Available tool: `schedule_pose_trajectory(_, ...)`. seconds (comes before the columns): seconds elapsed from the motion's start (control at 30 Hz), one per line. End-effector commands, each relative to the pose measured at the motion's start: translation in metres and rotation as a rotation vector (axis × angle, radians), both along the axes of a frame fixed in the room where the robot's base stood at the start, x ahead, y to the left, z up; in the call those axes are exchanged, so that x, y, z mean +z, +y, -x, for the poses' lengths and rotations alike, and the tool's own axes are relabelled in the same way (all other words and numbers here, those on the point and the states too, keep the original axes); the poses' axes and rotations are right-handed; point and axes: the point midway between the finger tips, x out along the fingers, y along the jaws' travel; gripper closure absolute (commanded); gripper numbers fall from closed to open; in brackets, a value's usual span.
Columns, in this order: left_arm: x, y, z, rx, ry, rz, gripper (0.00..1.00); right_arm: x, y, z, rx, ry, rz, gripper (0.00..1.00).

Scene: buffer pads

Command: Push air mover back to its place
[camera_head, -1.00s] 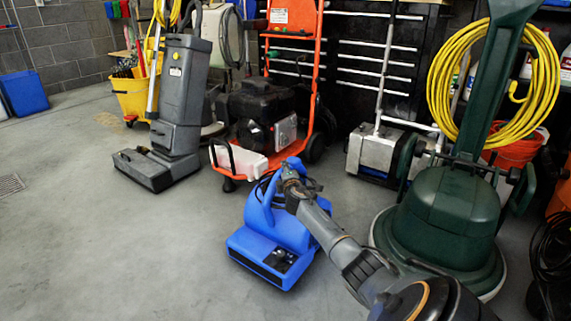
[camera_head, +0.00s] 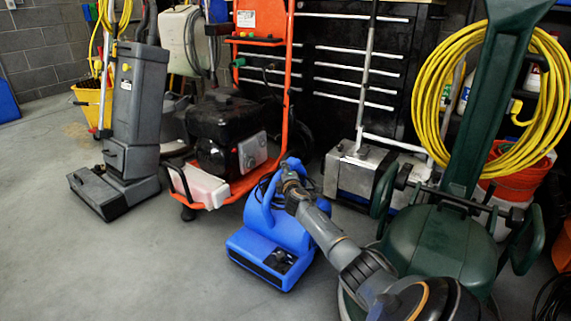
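The blue air mover (camera_head: 266,232) stands on the grey floor in the middle of the head view, its dark outlet panel facing the front. My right arm comes in from the lower right. My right gripper (camera_head: 289,171) is at the top of the air mover's blue handle and looks closed on it; the fingertips are small and partly hidden. My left gripper is not in view.
An orange machine (camera_head: 219,183) stands close behind the air mover to the left. A silver-grey machine (camera_head: 357,174) stands behind it to the right. A green floor machine (camera_head: 437,237) is close on the right. A grey upright cleaner (camera_head: 135,108) stands at left. Front-left floor is clear.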

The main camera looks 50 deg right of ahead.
Motion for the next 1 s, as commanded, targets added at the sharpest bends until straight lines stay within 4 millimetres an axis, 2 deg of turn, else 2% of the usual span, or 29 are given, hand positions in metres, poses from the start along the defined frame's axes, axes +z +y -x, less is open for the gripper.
schedule_pose_trajectory(0.03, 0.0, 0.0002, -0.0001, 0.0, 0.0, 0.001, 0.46, 0.0022, -0.0066, 0.0037, -0.015, 0.001, 0.003, 1.0)
schedule_pose_trajectory(0.47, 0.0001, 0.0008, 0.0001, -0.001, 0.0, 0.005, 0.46, 0.0022, -0.007, 0.0041, -0.016, 0.001, 0.003, 1.0)
schedule_pose_trajectory(0.5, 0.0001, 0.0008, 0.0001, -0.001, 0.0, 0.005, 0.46, 0.0022, -0.0069, 0.004, -0.016, 0.001, 0.003, 0.68)
schedule_pose_trajectory(0.6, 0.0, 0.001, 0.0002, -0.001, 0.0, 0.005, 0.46, 0.0016, -0.0057, 0.0033, -0.013, 0.001, 0.003, 0.49)
schedule_pose_trajectory(1.0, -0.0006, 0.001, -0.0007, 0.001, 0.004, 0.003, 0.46, 0.0, 0.0, 0.004, -0.004, 0.002, 0.002, 0.49)
